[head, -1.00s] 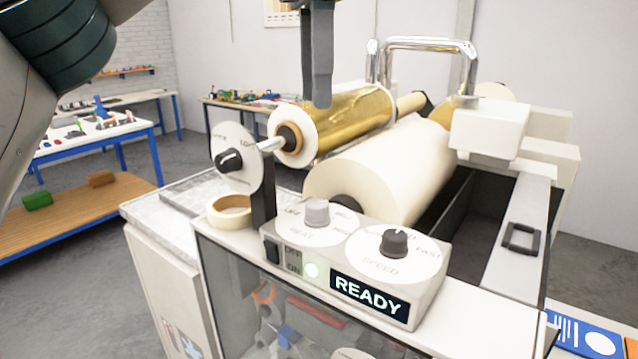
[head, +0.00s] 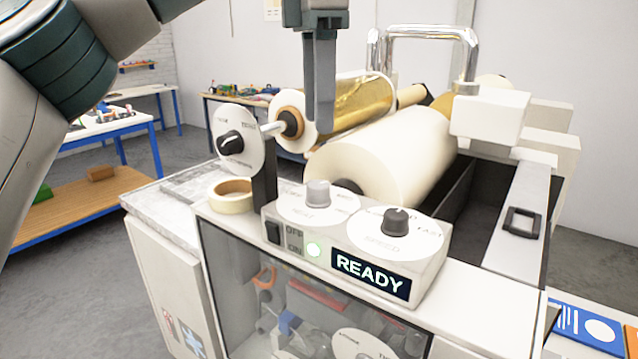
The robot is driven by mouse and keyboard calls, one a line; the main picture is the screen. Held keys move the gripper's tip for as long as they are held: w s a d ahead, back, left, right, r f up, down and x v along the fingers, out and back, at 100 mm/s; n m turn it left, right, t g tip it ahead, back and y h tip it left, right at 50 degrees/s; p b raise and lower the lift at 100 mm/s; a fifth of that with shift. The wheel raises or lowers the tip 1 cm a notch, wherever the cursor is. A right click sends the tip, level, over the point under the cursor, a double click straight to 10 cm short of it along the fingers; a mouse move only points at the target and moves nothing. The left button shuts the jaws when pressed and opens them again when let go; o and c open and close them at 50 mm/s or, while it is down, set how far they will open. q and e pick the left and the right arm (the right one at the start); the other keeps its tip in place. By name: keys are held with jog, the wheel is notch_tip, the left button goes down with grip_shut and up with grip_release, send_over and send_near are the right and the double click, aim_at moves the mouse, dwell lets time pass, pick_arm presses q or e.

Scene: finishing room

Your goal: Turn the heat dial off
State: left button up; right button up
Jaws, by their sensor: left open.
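The heat dial (head: 318,192) is a light grey knob on a white disc marked HEAT, on top of the machine's control box (head: 430,268). A black speed dial (head: 396,221) sits to its right. My right gripper is not in view.
A gold foil roll (head: 350,102) and a white roller (head: 385,155) lie behind the control box. A black dial on an upright disc (head: 236,143) and a tape roll (head: 231,194) are at left. A chrome handle (head: 430,32) rises behind.

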aim_at(319, 183)
pick_arm(q)
jog(key=f+p, duration=0.2)
jog(key=f, duration=0.9)
jog(key=shift+s+f, duration=0.1)
jog(key=shift+s, duration=0.1)
jog(key=c, duration=1)
